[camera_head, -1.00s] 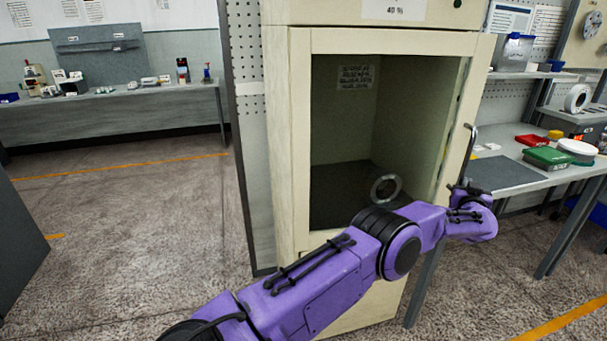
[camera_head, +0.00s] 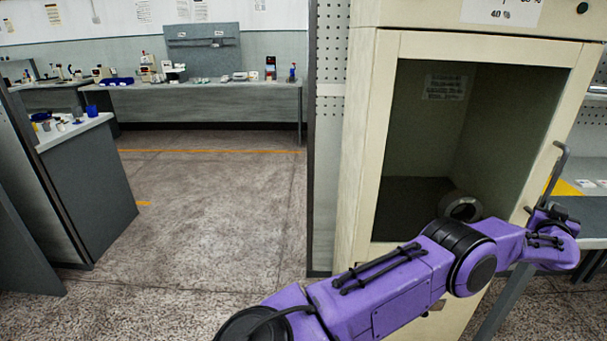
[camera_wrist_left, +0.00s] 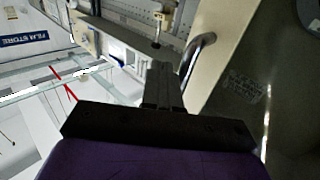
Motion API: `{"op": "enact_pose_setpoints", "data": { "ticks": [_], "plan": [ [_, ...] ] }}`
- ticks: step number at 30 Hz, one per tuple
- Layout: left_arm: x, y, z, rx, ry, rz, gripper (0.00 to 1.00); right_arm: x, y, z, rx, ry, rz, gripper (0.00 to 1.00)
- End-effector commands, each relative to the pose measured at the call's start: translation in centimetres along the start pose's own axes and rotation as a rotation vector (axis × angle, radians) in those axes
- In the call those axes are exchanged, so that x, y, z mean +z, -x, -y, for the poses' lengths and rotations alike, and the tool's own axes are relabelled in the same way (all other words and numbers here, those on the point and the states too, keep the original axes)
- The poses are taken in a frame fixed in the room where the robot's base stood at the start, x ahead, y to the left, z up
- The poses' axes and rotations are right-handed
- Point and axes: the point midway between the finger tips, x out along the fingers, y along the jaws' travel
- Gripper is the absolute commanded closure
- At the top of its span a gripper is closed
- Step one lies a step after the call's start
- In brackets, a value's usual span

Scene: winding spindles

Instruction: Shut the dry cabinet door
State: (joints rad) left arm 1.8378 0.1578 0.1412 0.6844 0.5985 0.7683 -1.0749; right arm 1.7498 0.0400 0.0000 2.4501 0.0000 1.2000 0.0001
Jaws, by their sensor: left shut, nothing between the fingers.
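The dry cabinet (camera_head: 361,140) is cream and stands at the right in the head view. Its door (camera_head: 388,130) has a cream frame and a large window, with a grey bar handle (camera_head: 548,180) on its right side. The door's right edge seems to stand slightly out from the body; the gap itself is hidden. My left gripper (camera_head: 552,212) is by the handle's lower end. In the left wrist view its fingers (camera_wrist_left: 163,85) are shut and empty, beside the handle (camera_wrist_left: 195,62). Whether they touch the door is unclear. My right gripper is out of view.
A ring-shaped reel (camera_head: 460,207) shows through the window. A grey workbench (camera_head: 590,215) stands right of the cabinet, close to my left wrist. Another bench (camera_head: 200,100) runs along the back wall. The floor (camera_head: 215,210) left of the cabinet is clear.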

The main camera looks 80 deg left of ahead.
Motion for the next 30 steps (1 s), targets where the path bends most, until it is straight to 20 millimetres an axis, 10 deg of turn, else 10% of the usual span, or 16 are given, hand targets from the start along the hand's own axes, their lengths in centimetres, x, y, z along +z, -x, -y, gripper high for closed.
{"op": "enact_pose_setpoints", "data": {
  "ticks": [5,15,28,30],
  "plan": [
    [-0.7,2.1,-2.3,-0.001,-0.002,0.001,1.00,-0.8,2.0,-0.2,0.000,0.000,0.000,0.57],
    [0.0,7.3,-8.4,-0.009,0.000,-0.002,1.00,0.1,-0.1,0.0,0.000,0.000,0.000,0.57],
    [-0.2,8.4,-9.8,-0.011,0.113,-0.010,1.00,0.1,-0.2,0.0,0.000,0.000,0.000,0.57],
    [2.9,9.5,-9.6,0.009,0.188,0.017,1.00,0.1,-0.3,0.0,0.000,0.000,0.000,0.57]
  ]
}}
